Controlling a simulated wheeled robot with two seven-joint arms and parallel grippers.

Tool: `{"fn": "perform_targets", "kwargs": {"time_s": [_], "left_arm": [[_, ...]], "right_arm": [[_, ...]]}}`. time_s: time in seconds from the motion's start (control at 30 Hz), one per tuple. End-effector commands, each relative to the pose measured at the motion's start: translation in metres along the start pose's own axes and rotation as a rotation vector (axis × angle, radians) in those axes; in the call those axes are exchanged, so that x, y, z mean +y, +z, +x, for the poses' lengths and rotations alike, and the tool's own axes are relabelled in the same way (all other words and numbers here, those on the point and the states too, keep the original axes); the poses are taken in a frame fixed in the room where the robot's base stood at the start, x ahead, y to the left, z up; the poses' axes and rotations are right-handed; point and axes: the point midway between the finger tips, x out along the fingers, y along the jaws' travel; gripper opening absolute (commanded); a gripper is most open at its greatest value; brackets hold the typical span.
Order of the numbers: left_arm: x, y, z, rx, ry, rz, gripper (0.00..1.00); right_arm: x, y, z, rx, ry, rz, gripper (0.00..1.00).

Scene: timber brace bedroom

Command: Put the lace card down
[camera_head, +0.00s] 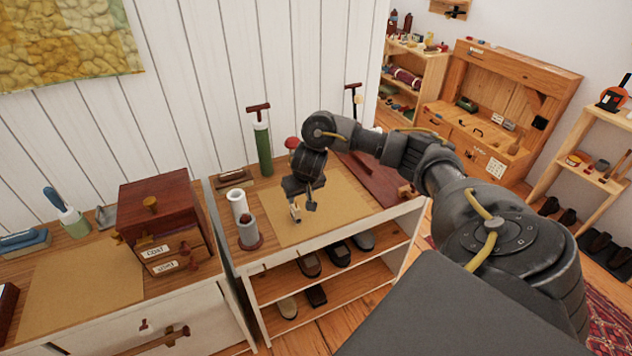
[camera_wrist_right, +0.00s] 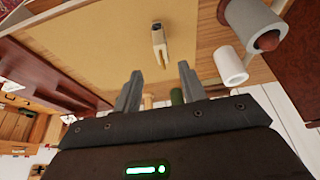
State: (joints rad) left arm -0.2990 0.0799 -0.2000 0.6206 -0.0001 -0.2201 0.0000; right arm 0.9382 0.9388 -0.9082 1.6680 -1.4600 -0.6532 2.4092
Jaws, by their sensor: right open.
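The lace card (camera_head: 296,213) looks like a small pale piece with a dark end, on the tan mat (camera_head: 340,203) on top of the shelf unit. In the right wrist view, the lace card (camera_wrist_right: 159,48) is just beyond my fingertips and between their lines, apart from both. My right gripper (camera_head: 304,203) is over the mat, and in the wrist view its two fingers (camera_wrist_right: 160,80) are spread with nothing between them. In the head view the wrist partly hides the mat behind it. My left gripper is not in view.
A white cylinder (camera_head: 238,203) and a grey cup with a reddish top (camera_head: 249,233) stand left of the mat. A green pump-like tool (camera_head: 263,148) stands behind. A dark red drawer box (camera_head: 160,215) is further left. The mat's right part is clear.

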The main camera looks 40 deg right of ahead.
Motion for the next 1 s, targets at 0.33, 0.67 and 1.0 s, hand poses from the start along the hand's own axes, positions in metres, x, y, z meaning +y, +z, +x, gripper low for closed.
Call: {"fn": "perform_targets", "kwargs": {"time_s": [0.33,0.67,1.0], "left_arm": [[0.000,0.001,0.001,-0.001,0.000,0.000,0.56],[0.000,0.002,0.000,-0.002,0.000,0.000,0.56],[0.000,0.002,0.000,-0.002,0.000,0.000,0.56]], "right_arm": [[-0.018,0.009,0.006,-0.009,-0.041,-0.039,0.41],[-0.205,0.103,0.016,0.050,-0.573,-0.423,0.41],[-0.300,0.152,0.000,0.305,-0.899,-0.513,0.41]]}}
